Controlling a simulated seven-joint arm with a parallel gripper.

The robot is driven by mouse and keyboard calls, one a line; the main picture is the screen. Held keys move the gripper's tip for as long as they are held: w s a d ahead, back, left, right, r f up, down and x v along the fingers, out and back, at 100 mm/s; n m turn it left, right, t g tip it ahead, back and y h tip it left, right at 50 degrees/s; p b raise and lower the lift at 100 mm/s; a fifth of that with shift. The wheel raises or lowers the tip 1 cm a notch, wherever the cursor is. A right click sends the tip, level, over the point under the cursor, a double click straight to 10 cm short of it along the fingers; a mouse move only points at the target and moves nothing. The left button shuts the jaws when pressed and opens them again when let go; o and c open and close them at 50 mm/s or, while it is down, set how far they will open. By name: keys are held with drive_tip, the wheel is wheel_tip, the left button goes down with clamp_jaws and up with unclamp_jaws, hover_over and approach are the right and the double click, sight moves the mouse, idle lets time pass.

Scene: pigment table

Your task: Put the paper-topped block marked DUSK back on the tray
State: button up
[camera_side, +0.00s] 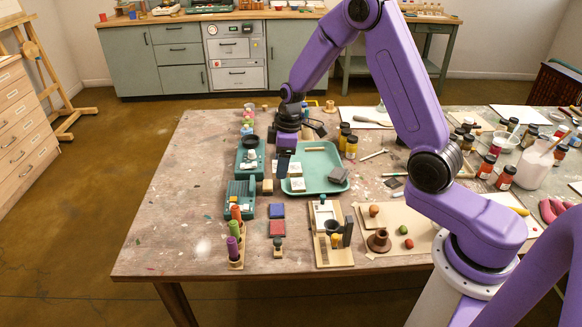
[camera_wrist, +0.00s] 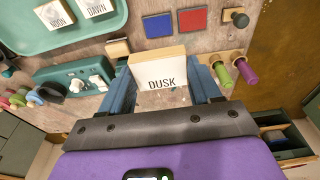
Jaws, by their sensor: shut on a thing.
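The paper-topped block marked DUSK (camera_wrist: 160,74) is between the fingers of my gripper (camera_wrist: 165,84) in the wrist view, its lettering facing the camera. My gripper is shut on it. In the side view my gripper (camera_side: 284,164) is at the left edge of the green tray (camera_side: 322,155), and the DUSK block cannot be made out there. The tray also shows at the upper left of the wrist view (camera_wrist: 36,41). On it lie the NOON block (camera_wrist: 54,14) and the DAWN block (camera_wrist: 95,6).
A small wooden block (camera_side: 267,187) is near the tray's left edge. Blue (camera_side: 277,211) and red (camera_side: 277,228) pads lie in front, beside a rack of colored cylinders (camera_side: 236,256). The tray's middle has bare room.

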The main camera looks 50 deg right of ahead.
drive_tip(key=s+d+f, duration=0.1)
drive_tip(key=s+d, duration=0.3)
drive_tip(key=d, duration=0.3)
drive_tip(key=s+d+f, duration=0.1)
drive_tip(key=s+d, duration=0.4)
drive_tip(key=d, duration=0.3)
hover_over(311, 175)
drive_tip(key=shift+n, duration=0.3)
drive_tip(key=f, duration=0.9)
drive_tip(key=shift+s+d+f, duration=0.15)
drive_tip(key=shift+s+f, duration=0.25)
drive_tip(key=shift+w+f, duration=0.15)
drive_tip(key=shift+f, duration=1.5)
drive_tip(key=shift+f, duration=0.1)
drive_tip(key=o, duration=1.1)
